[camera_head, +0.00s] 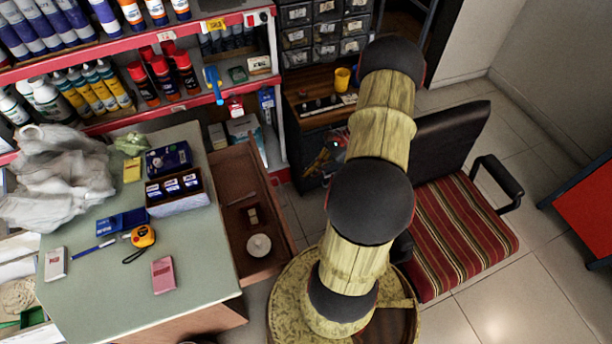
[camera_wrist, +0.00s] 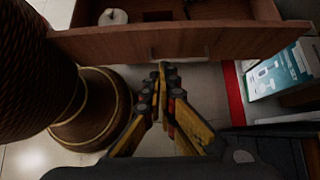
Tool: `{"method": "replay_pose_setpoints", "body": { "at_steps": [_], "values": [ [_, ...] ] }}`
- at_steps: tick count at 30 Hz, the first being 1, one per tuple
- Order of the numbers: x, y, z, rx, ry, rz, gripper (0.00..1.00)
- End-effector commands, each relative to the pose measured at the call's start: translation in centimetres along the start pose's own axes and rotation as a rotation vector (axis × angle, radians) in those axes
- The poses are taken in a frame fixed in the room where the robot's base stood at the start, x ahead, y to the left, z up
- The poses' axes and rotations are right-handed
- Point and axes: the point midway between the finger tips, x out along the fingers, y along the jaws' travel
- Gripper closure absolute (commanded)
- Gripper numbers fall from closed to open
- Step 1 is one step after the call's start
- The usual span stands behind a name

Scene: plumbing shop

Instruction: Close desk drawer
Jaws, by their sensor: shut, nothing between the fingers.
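The desk (camera_head: 195,255) has a pale green top. Its brown wooden drawer (camera_head: 235,178) stands pulled out on the right side, with a round white item and small things inside. In the wrist view the drawer front (camera_wrist: 110,45) runs across the top, with a pale handle area in its middle. My gripper (camera_wrist: 163,70) is shut and empty, its fingertips close to that front near its middle. I cannot tell whether they touch it. In the head view my arm hides where the gripper is.
A striped chair (camera_head: 460,235) stands right of my arm. A red-edged shelf (camera_head: 150,120) with bottles is behind the desk, and a dark cabinet (camera_head: 318,110) with a yellow cup is beyond the drawer. A white-blue box (camera_wrist: 280,72) is right of my gripper in the wrist view.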

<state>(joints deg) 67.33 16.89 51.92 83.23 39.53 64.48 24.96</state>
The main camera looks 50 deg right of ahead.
Motion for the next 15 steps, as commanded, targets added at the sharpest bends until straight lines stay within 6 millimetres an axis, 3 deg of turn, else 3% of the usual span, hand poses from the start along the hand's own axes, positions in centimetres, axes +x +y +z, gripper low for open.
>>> {"method": "replay_pose_setpoints", "body": {
  "at_steps": [9, 15],
  "values": [
    [6.7, 0.1, -0.2, -0.001, 0.000, 0.004, 1.00],
    [9.2, 0.0, 1.3, -0.005, 0.001, 0.002, 1.00]
  ]
}}
